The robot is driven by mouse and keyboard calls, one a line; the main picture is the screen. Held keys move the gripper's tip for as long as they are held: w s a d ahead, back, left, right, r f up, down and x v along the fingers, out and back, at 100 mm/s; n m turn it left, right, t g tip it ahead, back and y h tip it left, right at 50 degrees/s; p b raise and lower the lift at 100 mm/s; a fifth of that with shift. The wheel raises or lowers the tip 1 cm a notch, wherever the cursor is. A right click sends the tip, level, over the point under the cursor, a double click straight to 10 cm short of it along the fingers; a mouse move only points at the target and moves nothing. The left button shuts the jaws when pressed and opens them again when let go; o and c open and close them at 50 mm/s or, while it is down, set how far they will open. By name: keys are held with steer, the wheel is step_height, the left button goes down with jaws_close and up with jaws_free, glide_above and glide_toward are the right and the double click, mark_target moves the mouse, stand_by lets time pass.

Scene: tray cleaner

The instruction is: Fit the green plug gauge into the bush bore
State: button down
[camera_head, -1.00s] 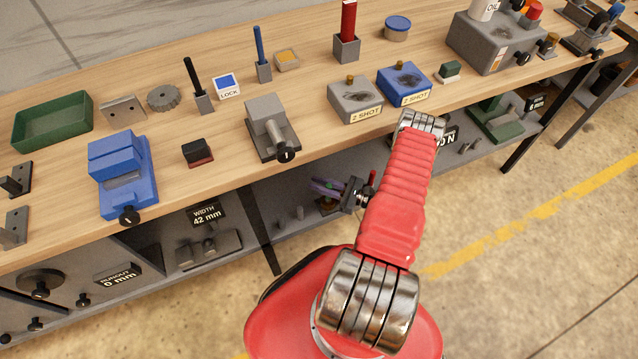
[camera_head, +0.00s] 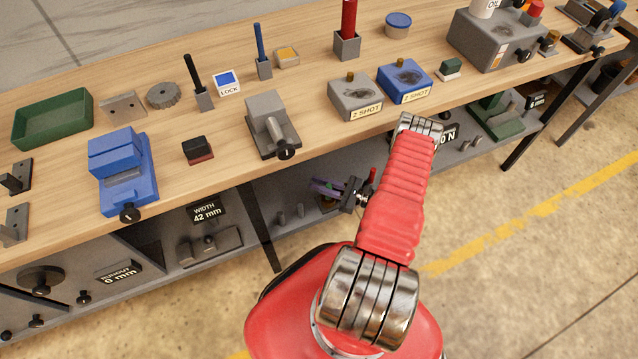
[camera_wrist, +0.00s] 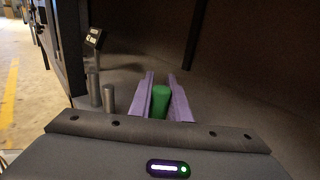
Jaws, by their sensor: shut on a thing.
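The green plug gauge (camera_wrist: 161,101) shows between the two purple fingers of my gripper (camera_wrist: 160,82) in the wrist view, and the fingers are shut on it. In the head view my gripper (camera_head: 325,187) reaches in over the lower shelf, under the bench top. The bush bore cannot be made out in either view, and the plug's lower end is hidden.
The bench top (camera_head: 225,150) overhangs the shelf. A table leg (camera_head: 262,235) stands left of my gripper. Shelf right of the fingers looks clear.

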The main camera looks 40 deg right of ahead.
steer(key=shift+f, duration=0.1)
steer(key=c, duration=1.6)
jaws_free()
steer(key=shift+s, duration=0.1)
steer(key=v, duration=1.3)
steer(key=shift+s+d, duration=0.2)
steer(key=shift+s, duration=0.05)
